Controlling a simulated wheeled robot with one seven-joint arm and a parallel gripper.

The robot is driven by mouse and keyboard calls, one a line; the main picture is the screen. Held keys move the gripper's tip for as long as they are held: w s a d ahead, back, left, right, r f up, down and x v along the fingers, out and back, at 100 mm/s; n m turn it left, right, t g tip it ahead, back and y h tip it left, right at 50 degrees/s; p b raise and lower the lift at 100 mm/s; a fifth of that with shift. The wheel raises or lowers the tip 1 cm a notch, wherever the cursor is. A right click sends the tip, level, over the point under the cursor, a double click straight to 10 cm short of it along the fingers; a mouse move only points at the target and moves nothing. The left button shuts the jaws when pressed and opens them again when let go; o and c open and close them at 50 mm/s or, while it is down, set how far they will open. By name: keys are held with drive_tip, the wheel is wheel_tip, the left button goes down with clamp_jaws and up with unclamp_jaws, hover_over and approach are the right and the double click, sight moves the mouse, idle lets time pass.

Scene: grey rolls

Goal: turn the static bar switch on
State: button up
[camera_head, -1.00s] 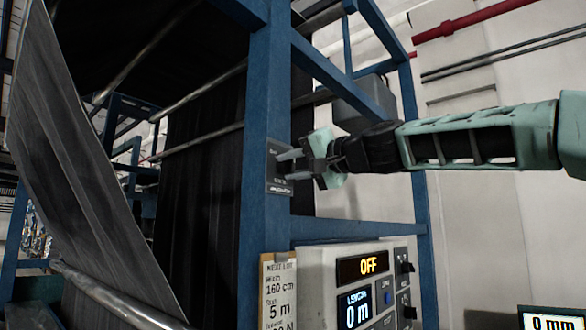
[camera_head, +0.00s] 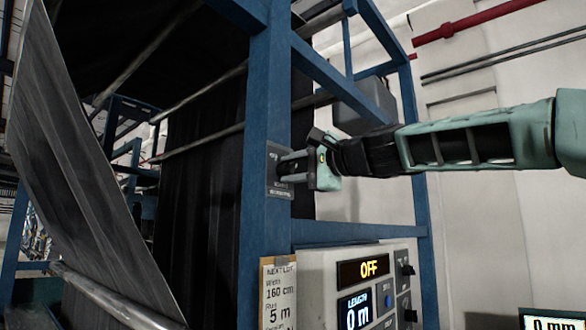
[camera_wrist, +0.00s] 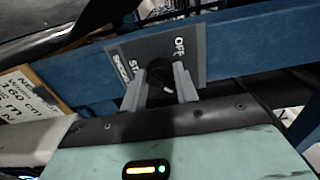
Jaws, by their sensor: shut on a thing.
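The static bar switch is a dark knob (camera_wrist: 160,76) on a grey plate (camera_head: 279,172) fixed to the blue upright post. The plate also shows in the wrist view (camera_wrist: 198,50), with "OFF" readable at one edge and other lettering partly hidden by a finger. My gripper (camera_head: 290,165) is at the plate, its fingers reaching it. In the wrist view my gripper (camera_wrist: 160,88) has one finger on each side of the knob, shut on it. A small pale mark shows on the knob; which setting it points to I cannot tell for sure.
The blue frame (camera_head: 266,220) stands around the plate. Dark fabric (camera_head: 205,150) hangs at left.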

idle(0.4)
drive_tip(key=o, duration=1)
drive_tip(key=shift+c, duration=0.2)
drive_tip(key=b+v, duration=1.1)
drive_tip(key=v, duration=0.6)
drive_tip(key=shift+d, duration=0.2)
drive_tip(key=shift+s, duration=0.15)
